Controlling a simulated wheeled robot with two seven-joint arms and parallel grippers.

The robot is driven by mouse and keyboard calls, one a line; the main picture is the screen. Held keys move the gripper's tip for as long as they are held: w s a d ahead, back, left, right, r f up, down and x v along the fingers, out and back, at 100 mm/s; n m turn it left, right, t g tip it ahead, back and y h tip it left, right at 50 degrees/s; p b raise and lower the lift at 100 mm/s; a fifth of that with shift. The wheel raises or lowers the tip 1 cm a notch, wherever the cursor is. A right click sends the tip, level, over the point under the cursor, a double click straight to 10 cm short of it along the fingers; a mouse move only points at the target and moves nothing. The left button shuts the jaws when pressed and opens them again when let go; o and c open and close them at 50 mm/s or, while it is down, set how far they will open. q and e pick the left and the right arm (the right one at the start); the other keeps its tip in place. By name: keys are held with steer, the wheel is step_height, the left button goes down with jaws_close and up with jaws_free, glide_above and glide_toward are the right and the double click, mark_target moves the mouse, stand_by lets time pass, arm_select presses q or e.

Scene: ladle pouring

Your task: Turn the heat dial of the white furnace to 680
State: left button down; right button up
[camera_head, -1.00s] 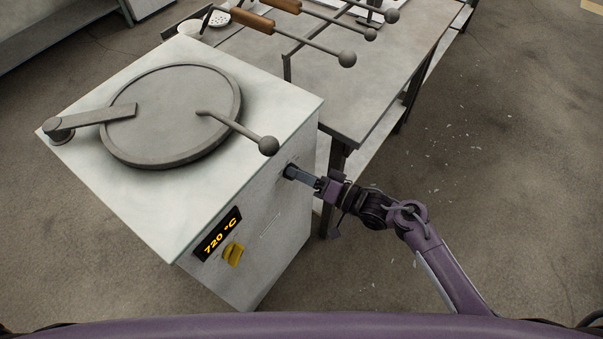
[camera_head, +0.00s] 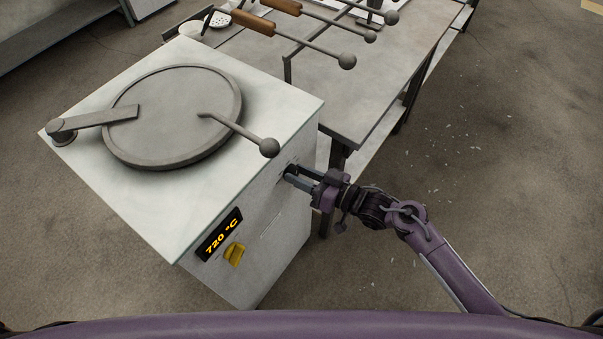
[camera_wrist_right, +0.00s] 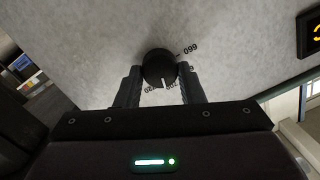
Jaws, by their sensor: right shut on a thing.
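The white furnace (camera_head: 145,203) stands at the left in the head view, with a round lid on top. Its front display (camera_head: 219,235) reads 720 °C, and the display's edge (camera_wrist_right: 311,33) shows at the wrist view's right. The black heat dial (camera_wrist_right: 159,67) has a white pointer mark and numbers printed around it, some hidden or upside down. My right gripper (camera_head: 290,179) is at the furnace front. In the wrist view its fingers (camera_wrist_right: 160,84) are on either side of the dial, shut on it. My left gripper is not in view.
A yellow switch (camera_head: 234,254) sits below the display. A handle with a ball end (camera_head: 269,147) overhangs the furnace edge above my gripper. Behind stands a metal table (camera_head: 370,95) with ladles with wooden handles (camera_head: 253,22). The floor at the right is open.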

steer(key=n, duration=0.5)
steer(key=n+h+b, duration=0.1)
steer(key=n, duration=0.4)
steer(key=shift+s+a+t+h, duration=0.1)
steer(key=shift+s+t+h, duration=0.1)
steer(key=shift+t+h, duration=0.15)
stand_by(0.4)
steer(key=o, duration=1)
steer(key=f+v, duration=0.1)
steer(key=v, duration=0.6)
steer(key=shift+s+d+r, duration=0.25)
steer(key=shift+d+r, duration=0.1)
steer(key=shift+r, duration=0.15)
